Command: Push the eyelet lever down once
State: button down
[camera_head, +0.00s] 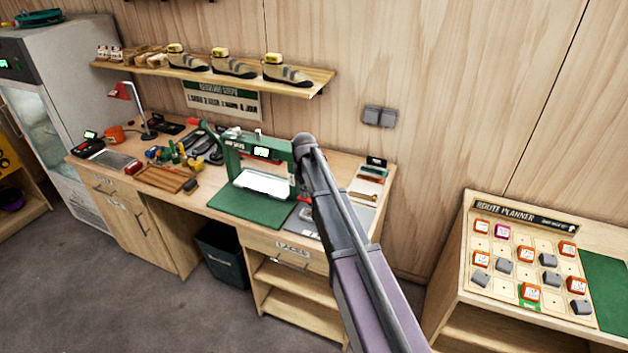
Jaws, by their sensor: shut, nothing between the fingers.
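A green press-like machine (232,150) with a small lit display stands on the workbench, on a green mat (240,207). A white plate (263,184) lies in its opening. A slim green piece sticks up at the machine's left side; I cannot tell whether it is the eyelet lever. My arm rises from the bottom of the view, and its grey joint covers the machine's right end. My gripper does not show.
Small tools and a wooden tray (166,178) crowd the bench (219,219) left of the machine. A shelf (225,76) with shoes hangs above. A route planner board (509,246) is at the right. The floor in front is clear.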

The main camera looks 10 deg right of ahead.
notch_tip(320, 180, up, 8)
jog(key=p, duration=0.7)
dwell(0.3)
dwell(0.5)
jog(key=s+d+f+m+b, duration=0.2)
jog(key=s+f+b, duration=0.2)
jog(key=s, duration=0.5)
jog(key=s+d+f+m+b, duration=0.2)
jog(key=s+f+b, duration=0.3)
jog(key=s, duration=0.5)
jog(key=s+d+f+m+b, duration=0.1)
jog(key=s+d+f+b, duration=0.3)
jog(key=s, duration=0.5)
jog(key=shift+s+f+m+b, duration=0.25)
jog(key=shift+f+m+b, duration=0.2)
jog(key=shift+f, duration=0.25)
